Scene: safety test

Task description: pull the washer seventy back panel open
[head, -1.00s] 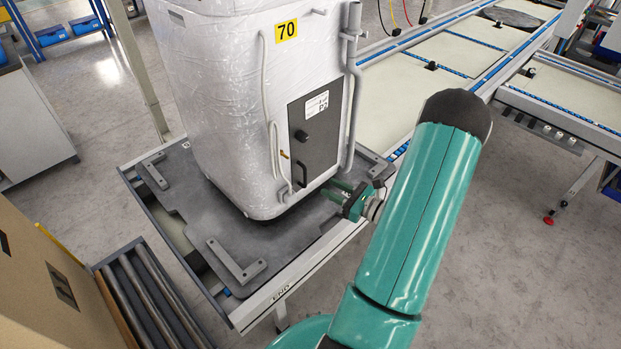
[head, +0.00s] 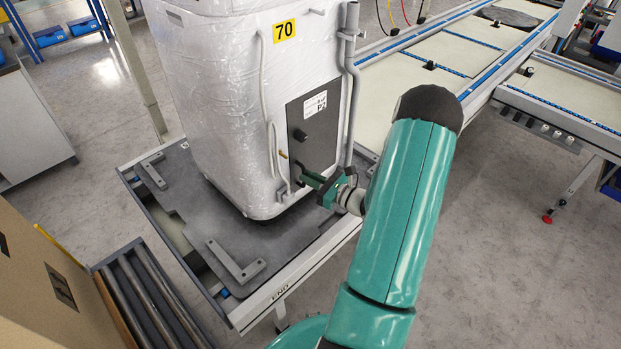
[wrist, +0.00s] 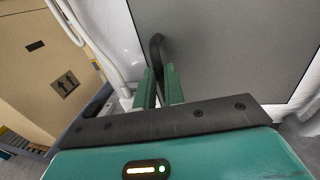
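The white, film-wrapped washer (head: 225,110) with the yellow 70 label (head: 285,30) stands upright on a dark pallet plate. In the wrist view the panel (wrist: 225,45) fills the upper right. My gripper (head: 312,182) is at the panel's lower edge. In the wrist view its green fingers (wrist: 159,84) stand close on both sides of the black bar handle (wrist: 156,48), which fills the narrow gap between them. The handle's lower part is hidden by the fingers.
Grey hoses (head: 355,90) run down the washer beside the panel. The pallet plate (head: 190,225) lies on a conveyor frame. Rollers (head: 150,300) and a cardboard box (head: 50,275) are at lower left. Open floor (head: 480,250) lies on the right.

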